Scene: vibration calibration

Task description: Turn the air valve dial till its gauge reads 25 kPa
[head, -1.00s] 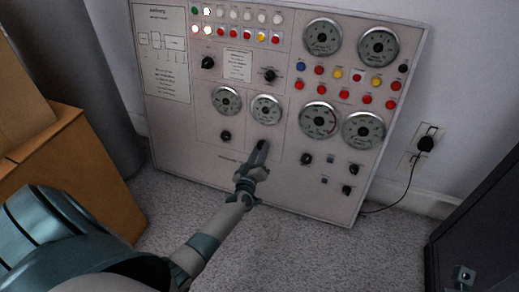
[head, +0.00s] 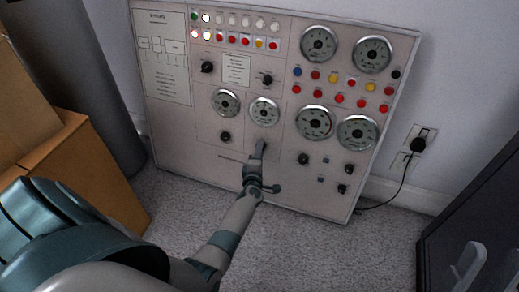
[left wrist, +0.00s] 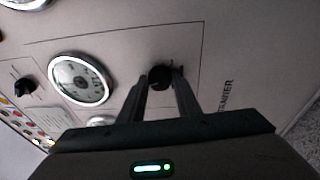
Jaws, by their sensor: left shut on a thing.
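The control panel (head: 215,175) leans upright against the wall. A round gauge (head: 264,112) on it sits above my left gripper (head: 261,146), and it also shows in the left wrist view (left wrist: 80,80). Its needle is too small to read. A black dial knob (left wrist: 160,77) lies between the fingertips of my left gripper (left wrist: 161,80), which is shut on it. The gripper hides this knob in the head view. Its label is not legible, so I cannot confirm that it is the air valve dial. My right gripper is not in view.
Another gauge (head: 225,102) and a knob (head: 225,137) are to the left. Larger gauges (head: 314,122), buttons and knobs fill the right side. A cardboard box (head: 95,170) stands left, a dark cabinet (head: 440,230) right. A cord hangs from the outlet (head: 419,146).

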